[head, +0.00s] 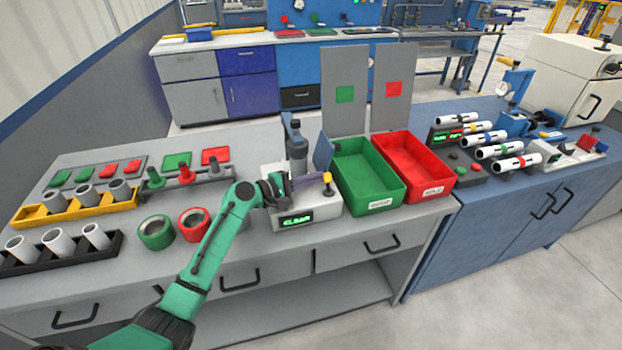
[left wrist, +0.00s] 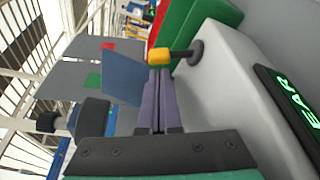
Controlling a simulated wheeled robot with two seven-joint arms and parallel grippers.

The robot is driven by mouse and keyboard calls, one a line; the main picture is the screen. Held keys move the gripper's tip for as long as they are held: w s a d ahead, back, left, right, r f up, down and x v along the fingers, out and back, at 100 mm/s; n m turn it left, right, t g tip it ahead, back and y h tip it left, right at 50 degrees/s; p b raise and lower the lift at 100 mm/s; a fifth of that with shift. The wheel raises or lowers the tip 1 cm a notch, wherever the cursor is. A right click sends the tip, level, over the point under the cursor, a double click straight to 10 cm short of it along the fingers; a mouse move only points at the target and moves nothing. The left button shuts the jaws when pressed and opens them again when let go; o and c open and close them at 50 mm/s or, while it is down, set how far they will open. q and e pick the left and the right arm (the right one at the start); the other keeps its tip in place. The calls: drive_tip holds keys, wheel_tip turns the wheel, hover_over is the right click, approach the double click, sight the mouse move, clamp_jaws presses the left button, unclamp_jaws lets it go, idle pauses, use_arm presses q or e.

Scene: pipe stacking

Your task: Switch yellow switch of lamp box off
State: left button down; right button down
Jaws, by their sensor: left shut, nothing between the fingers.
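The lamp box (head: 306,208) is a light grey box with a green lit display on its front, on the grey table. Its yellow switch (head: 327,178) stands on a dark stem at the box's right side. My left gripper (head: 318,180) is shut and empty over the box, its tips right beside the yellow switch. In the left wrist view the closed fingers (left wrist: 158,90) end at the yellow switch knob (left wrist: 159,58); I cannot tell whether they touch it. The display (left wrist: 288,98) shows at the right there. My right gripper is not in view.
A green bin (head: 368,205) and a red bin (head: 440,190) stand right of the lamp box. A dark grey upright device (head: 295,145) stands behind it. Green and red rings (head: 194,224) and racks of pipes (head: 60,247) lie to the left.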

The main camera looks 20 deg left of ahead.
use_arm(q)
drive_tip(key=shift+m+b, duration=0.3)
drive_tip(key=shift+b, duration=0.05)
drive_tip(key=shift+s+d+r+m+b, duration=0.1)
drive_tip(key=shift+s+m+b, duration=0.1)
drive_tip(key=shift+m+b, duration=0.25)
